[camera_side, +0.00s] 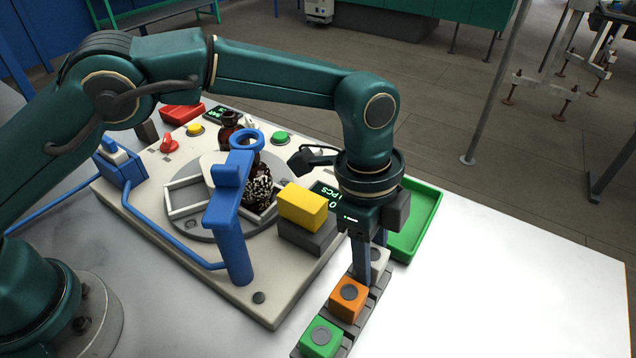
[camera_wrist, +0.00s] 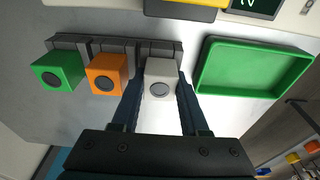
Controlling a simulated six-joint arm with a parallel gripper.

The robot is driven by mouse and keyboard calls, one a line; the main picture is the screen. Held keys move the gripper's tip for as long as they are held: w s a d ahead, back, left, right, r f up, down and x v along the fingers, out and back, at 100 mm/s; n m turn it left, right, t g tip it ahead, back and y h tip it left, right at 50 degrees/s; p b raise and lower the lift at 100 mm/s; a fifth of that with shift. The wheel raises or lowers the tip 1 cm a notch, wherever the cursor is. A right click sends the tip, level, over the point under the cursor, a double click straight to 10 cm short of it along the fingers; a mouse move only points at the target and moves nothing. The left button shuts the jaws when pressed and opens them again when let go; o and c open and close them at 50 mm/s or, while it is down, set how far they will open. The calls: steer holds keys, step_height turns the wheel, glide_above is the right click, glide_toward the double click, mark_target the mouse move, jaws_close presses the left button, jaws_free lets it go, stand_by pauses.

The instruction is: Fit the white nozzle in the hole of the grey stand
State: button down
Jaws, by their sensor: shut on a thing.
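The white nozzle (camera_wrist: 160,72), a pale block with a grey round spot, is between the two fingers of my gripper (camera_wrist: 158,88) in the wrist view. My gripper is shut on it. The nozzle stands in or just over the right end of a dark grey rack (camera_wrist: 85,45); I cannot tell if it is lifted. In the side view my gripper (camera_side: 368,270) points down and hides most of the white nozzle (camera_side: 379,257). A dark grey stand (camera_side: 304,237) on the machine has a yellow block (camera_side: 303,207) on top. No hole shows in it.
Orange (camera_side: 348,299) and green (camera_side: 321,338) nozzles sit beside the white one in the rack. A green tray (camera_side: 425,215) lies close on the right. The machine's blue post (camera_side: 233,240) and amber bottles (camera_side: 258,190) stand left. The white table at right is clear.

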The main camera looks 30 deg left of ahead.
jaws_free()
stand_by(0.5)
steer(key=shift+r, duration=3)
